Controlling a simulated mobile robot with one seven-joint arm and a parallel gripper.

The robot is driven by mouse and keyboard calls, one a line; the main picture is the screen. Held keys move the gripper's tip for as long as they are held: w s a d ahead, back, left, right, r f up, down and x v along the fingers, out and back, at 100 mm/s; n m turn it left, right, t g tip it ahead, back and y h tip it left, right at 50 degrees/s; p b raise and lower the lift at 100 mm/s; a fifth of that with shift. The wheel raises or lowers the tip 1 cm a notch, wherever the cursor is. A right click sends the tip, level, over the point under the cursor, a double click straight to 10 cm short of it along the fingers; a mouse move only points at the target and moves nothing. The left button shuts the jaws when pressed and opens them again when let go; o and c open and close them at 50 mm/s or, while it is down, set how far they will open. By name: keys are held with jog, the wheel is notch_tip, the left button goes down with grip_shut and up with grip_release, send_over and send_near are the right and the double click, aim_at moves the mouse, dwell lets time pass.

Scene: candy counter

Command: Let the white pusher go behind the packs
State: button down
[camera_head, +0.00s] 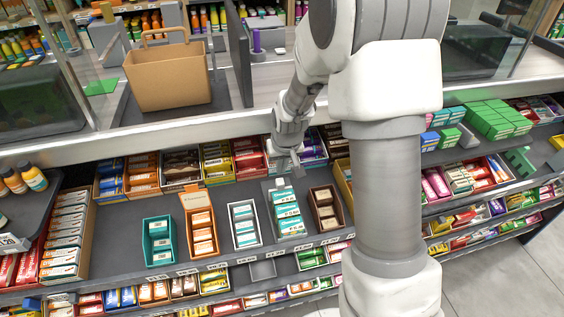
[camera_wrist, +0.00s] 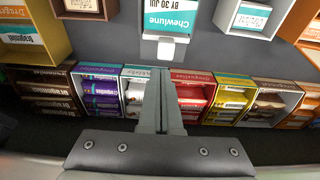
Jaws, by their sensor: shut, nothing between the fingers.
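The teal-and-white packs (camera_head: 288,213) stand in a row in a narrow grey tray on the shelf. They also show at the top of the wrist view (camera_wrist: 170,18). The white pusher (camera_wrist: 166,48) is a small white tab at the end of that row, behind the packs. It looks close against them. In the head view the white pusher (camera_head: 280,183) is small at the row's far end. My gripper (camera_wrist: 160,72) has its fingers together with nothing between them, just short of the pusher. In the head view my gripper (camera_head: 285,168) is above the tray's far end.
A brown-pack tray (camera_head: 326,209) stands to the right, and a white-walled tray (camera_head: 244,225) to the left. A row of candy boxes (camera_head: 220,162) lines the shelf behind. A strip of bare grey shelf (camera_wrist: 225,54) lies between these boxes and the front trays.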

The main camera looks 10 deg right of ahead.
aim_at(280, 190)
jog(key=shift+b+x, duration=0.35)
jog(key=shift+x, duration=1.5)
jog(key=shift+s, duration=0.1)
